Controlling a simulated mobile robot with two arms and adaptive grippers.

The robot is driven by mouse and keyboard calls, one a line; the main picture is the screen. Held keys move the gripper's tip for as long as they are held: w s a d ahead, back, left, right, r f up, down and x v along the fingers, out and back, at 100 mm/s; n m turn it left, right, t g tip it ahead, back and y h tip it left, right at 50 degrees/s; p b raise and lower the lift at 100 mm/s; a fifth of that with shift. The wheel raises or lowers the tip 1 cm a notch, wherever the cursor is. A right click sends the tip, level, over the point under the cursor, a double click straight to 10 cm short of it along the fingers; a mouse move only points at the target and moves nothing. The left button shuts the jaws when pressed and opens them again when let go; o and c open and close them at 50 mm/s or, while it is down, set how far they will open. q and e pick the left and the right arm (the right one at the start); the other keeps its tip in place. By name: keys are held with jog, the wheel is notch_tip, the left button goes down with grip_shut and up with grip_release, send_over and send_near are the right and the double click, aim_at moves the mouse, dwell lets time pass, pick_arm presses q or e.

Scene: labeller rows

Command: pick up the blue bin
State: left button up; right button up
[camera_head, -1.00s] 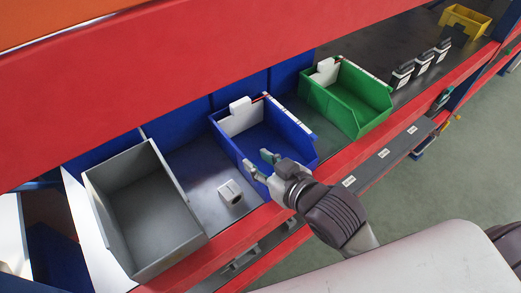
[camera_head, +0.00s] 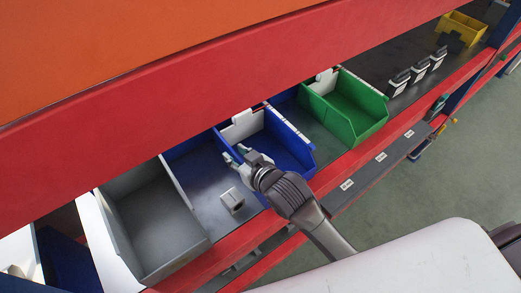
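The blue bin (camera_head: 282,148) stands on the shelf between the green bin and the grey bin. It is upright, with a white piece at its back wall, and looks empty. My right gripper (camera_head: 236,154) is at the bin's left side wall, and its arm comes in from the lower right. Its two fingers are apart, one toward the bin's inside and one toward its left. I cannot tell whether they touch the wall. The gripper hides part of that wall and the bin's near left corner. My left gripper is not in view.
The green bin (camera_head: 345,107) is close on the right, the grey bin (camera_head: 160,222) on the left. A small white block (camera_head: 232,200) lies left of the blue bin. A red beam (camera_head: 200,95) crosses above; another red beam (camera_head: 345,168) edges the shelf front.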

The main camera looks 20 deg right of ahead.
jog(key=shift+s, duration=0.1)
grip_shut()
jog(key=shift+r, duration=0.2)
dwell(0.3)
